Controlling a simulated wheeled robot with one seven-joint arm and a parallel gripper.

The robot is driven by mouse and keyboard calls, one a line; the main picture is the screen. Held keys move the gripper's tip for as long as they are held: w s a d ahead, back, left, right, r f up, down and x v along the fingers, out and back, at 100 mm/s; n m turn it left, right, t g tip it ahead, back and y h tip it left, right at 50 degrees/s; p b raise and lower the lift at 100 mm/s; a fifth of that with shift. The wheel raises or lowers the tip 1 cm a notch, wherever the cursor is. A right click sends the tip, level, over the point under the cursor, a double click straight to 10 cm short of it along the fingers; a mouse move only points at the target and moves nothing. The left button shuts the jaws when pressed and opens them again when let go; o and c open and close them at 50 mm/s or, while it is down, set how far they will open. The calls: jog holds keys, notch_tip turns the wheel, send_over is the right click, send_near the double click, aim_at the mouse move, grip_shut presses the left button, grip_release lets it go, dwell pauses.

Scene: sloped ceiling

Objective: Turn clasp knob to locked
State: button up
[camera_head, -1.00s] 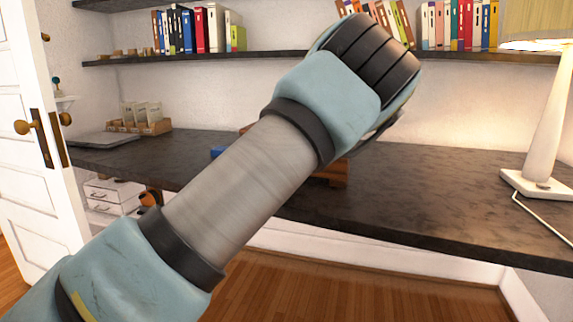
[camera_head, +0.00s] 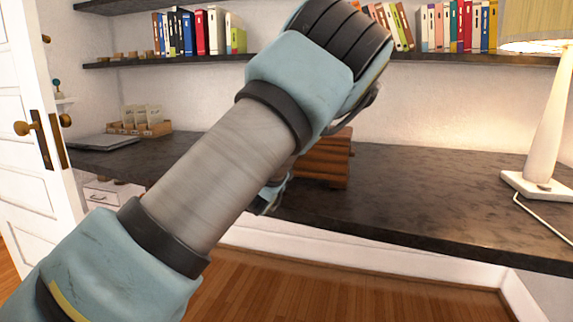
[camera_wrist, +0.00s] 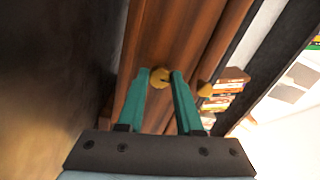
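A reddish-brown wooden box (camera_head: 325,165) with ridged sides stands on the dark desk, partly hidden by my arm. In the wrist view its wooden face (camera_wrist: 190,40) fills the upper middle. A round brass knob (camera_wrist: 160,78) sits on this face, and a second brass piece (camera_wrist: 205,90) shows to its right. My gripper (camera_wrist: 161,73) has two teal fingers, spread apart, with the round knob between their tips. I cannot tell whether the tips touch it. In the head view, my gripper (camera_head: 270,195) is mostly hidden behind my forearm, at the desk's front edge.
The dark desk (camera_head: 430,190) is clear between the box and a white lamp (camera_head: 545,140) on the right. A shelf (camera_head: 115,65) with books runs above. A card holder (camera_head: 140,128) and a laptop (camera_head: 103,142) lie at the left.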

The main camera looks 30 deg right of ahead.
jog(key=o, duration=0.4)
jog(key=b+v, duration=0.1)
jog(key=v, duration=0.9)
jog(key=shift+s+a, duration=0.25)
jog(key=shift+a, duration=0.05)
